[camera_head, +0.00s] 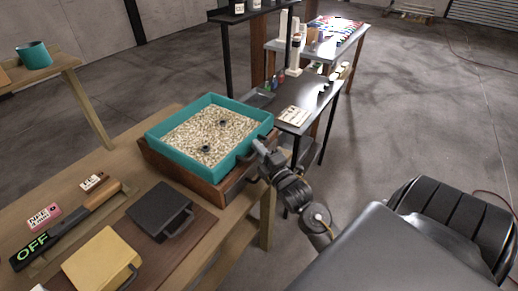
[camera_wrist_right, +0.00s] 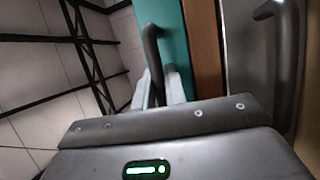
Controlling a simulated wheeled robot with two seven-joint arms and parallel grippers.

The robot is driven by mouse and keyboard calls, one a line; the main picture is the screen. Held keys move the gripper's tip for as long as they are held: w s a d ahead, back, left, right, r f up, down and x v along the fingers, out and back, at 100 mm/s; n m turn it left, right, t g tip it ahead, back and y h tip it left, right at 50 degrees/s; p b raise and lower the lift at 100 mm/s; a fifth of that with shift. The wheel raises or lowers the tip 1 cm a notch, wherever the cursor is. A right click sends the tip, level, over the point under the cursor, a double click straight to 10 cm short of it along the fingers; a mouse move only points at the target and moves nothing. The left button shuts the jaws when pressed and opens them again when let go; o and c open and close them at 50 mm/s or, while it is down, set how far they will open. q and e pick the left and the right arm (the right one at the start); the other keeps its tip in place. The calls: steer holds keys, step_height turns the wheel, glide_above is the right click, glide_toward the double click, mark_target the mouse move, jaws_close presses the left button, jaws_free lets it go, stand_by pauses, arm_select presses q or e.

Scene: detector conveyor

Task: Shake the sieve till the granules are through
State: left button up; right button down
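The sieve (camera_head: 166,159) is a teal square-walled tray with dark handles. It rests on a brown wooden box (camera_head: 191,184) on the workbench. A bed of pale beige granules (camera_head: 200,133) covers its floor, with two small dark pieces showing among them. My right gripper (camera_head: 258,147) is at the sieve's right-hand side. In the right wrist view, its fingers close around the dark handle (camera_wrist_right: 153,48) beside the teal wall. What lies under the granules and inside the box is hidden. My left gripper is not in view.
On the bench are a black handled plate (camera_head: 158,208), a yellow handled plate (camera_head: 101,262), a black bar marked OFF (camera_head: 50,240) and small labelled cards. A dark table (camera_head: 316,98) stands behind to the right. Open floor lies to the right.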

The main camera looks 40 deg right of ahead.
mark_target(249, 145)
steer(key=shift+w+a, duration=0.25)
steer(key=shift+w, duration=0.55)
steer(key=shift+w+a, duration=0.2)
steer(key=shift+w, duration=0.55)
steer(key=c, duration=1.7)
jaws_free()
steer(key=shift+s, duration=0.1)
steer(key=shift+s+f, duration=0.2)
steer(key=shift+s, duration=0.2)
steer(key=shift+s+a+f+b, duration=0.25)
steer(key=shift+s+b, duration=0.3)
steer(key=shift+s, duration=1.1)
steer(key=shift+s+a+f+b, duration=0.15)
steer(key=shift+s+b, duration=0.4)
steer(key=shift+s, duration=1.05)
steer(key=shift+s+a+f+b, duration=0.15)
steer(key=shift+s+f+b, duration=0.3)
steer(key=shift+s, duration=1.2)
steer(key=shift+r, duration=0.15)
